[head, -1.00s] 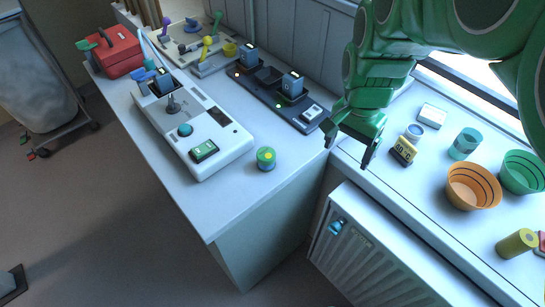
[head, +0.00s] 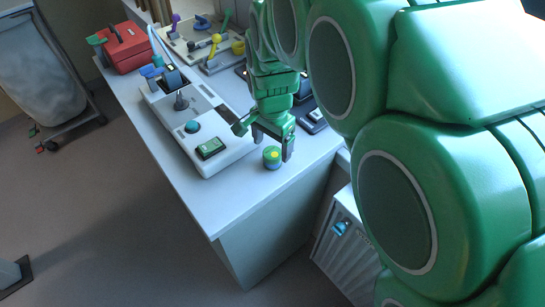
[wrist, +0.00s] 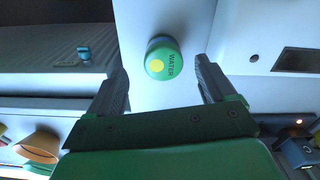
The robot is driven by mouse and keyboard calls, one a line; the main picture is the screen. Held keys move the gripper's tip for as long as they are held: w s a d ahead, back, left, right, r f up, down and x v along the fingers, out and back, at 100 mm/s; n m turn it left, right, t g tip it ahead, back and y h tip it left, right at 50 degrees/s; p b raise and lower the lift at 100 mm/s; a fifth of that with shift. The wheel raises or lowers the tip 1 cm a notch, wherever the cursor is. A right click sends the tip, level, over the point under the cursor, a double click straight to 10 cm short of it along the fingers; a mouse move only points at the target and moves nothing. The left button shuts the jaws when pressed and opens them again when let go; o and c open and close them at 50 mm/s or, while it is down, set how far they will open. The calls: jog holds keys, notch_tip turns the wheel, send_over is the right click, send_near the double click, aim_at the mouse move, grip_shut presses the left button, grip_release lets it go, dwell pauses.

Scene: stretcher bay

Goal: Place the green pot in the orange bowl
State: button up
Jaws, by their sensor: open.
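The green pot (head: 272,158), a small round pot with a green top and a yellow dot, stands upright on the white counter near its front edge. I cannot tell any contact. The orange bowl (wrist: 38,145) shows at the lower left of the wrist view; my arm hides it in the head view.
A white console (head: 205,125) with a joystick stands left of the pot. A dark dock is partly hidden behind my gripper. A red case (head: 124,47) and a beige tray (head: 195,38) are at the back. A ribbed white cabinet (head: 345,252) stands below right.

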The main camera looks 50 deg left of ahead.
aim_at(272, 152)
jog(key=shift+w+a+f, duration=0.1)
jog(key=shift+f, duration=1.2)
jog(key=shift+w+a+f, duration=0.1)
jog(key=shift+f, duration=1.2)
jog(key=shift+c, duration=0.3)
jog(key=c, duration=1.2)
jog(key=shift+r, duration=0.15)
